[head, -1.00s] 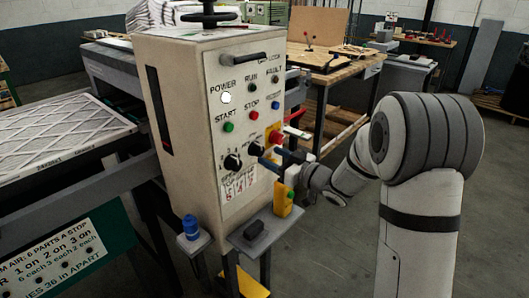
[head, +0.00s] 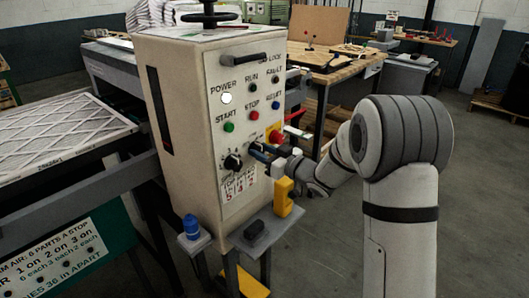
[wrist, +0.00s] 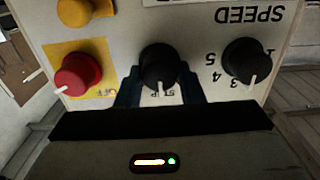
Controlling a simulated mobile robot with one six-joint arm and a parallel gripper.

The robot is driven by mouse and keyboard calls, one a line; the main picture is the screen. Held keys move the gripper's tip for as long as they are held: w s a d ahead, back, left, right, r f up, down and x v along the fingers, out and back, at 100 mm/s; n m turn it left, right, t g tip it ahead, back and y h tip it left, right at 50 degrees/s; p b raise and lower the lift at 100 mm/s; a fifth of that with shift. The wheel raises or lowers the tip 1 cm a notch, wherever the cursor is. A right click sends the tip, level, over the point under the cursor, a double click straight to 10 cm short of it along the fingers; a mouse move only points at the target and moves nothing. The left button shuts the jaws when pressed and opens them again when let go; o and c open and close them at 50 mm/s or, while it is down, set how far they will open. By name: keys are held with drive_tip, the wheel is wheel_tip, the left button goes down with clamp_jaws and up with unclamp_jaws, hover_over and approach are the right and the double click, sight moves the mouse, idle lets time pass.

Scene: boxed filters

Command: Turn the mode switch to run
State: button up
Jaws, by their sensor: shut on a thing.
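The mode switch is a black round knob (wrist: 160,66) with a white pointer line, in the middle of the wrist view. The pointer points toward the bottom of that picture, where the lettering is partly covered. My gripper (wrist: 160,88) has its two dark blue fingers on either side of the knob, shut on it. In the head view my gripper (head: 264,152) is at the front of the beige control cabinet (head: 165,70), and its fingers mostly hide the mode switch there.
The black speed knob (wrist: 247,62) is close beside the switch, also seen in the head view (head: 232,162). A red knob (wrist: 77,75) on a yellow plate is on the other side.

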drive_tip(key=c, duration=0.3)
drive_tip(key=shift+d, duration=0.1)
drive_tip(key=shift+c, duration=0.2)
drive_tip(key=shift+m+p, duration=0.3)
drive_tip(key=m+p, duration=0.2)
drive_tip(key=shift+r+m, duration=0.2)
drive_tip(key=shift+m, duration=0.1)
drive_tip(key=m+p, duration=0.3)
drive_tip(key=m, duration=0.2)
drive_tip(key=shift+m+p, duration=0.3)
drive_tip(key=shift+p, duration=0.05)
drive_tip(key=shift+w+f, duration=0.1)
